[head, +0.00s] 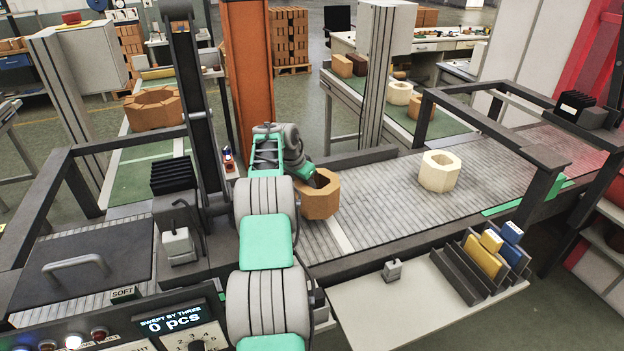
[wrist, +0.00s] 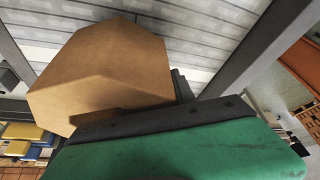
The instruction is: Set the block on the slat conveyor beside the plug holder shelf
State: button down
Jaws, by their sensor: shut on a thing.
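A tan-orange block with flat facets and a dark opening (head: 320,203) is at my gripper (head: 317,181), over the slat conveyor (head: 390,207). My gripper is shut on the block, on its upper rim. In the wrist view the block (wrist: 110,65) fills the upper left, against the slats. I cannot tell whether its underside touches the slats. The plug holder shelf (head: 400,310) is a pale board along the conveyor's near side, to the right of my arm. It carries dark racks with yellow and blue plugs (head: 485,255).
A cream hollow block (head: 439,171) stands on the conveyor to the right. Dark rails and a frame (head: 490,134) border and cross the belt. An orange post (head: 248,75) rises behind my arm. Open slats lie between the two blocks.

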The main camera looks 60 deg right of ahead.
jog(key=shift+w+d+f, duration=0.35)
jog(key=shift+w+d, duration=0.1)
notch_tip(320, 180, down, 2)
jog(key=shift+f+p, duration=0.2)
jog(key=shift+p, duration=0.7)
jog(key=shift+f, duration=0.35)
jog(key=shift+f, duration=0.1)
jog(key=shift+f+b, duration=0.15)
jog(key=shift+b, duration=0.15)
jog(key=c, duration=1)
grip_release()
jog(key=shift+f, duration=0.15)
jog(key=shift+a, duration=0.1)
